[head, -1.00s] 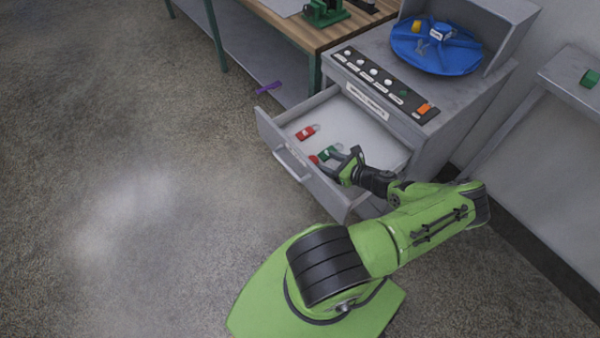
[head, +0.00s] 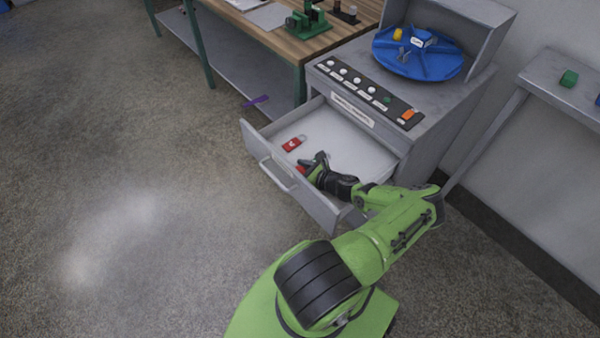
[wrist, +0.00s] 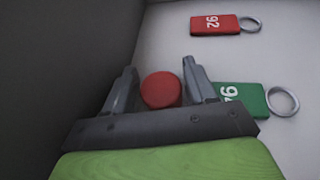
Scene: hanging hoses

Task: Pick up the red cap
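The red cap (wrist: 161,90) is a small round disc in the open drawer. In the wrist view it lies between the two fingers of my open gripper (wrist: 161,88), with a narrow gap visible on each side. In the head view my gripper (head: 311,166) reaches down into the drawer near its front wall and mostly covers the cap; a bit of red (head: 301,170) shows beside the fingers.
The drawer (head: 345,150) has a grey front wall close to my gripper. A red tag numbered 92 (wrist: 214,25) with a ring lies farther in. A green tag (wrist: 243,97) with a ring lies right beside my right finger, partly hidden by it.

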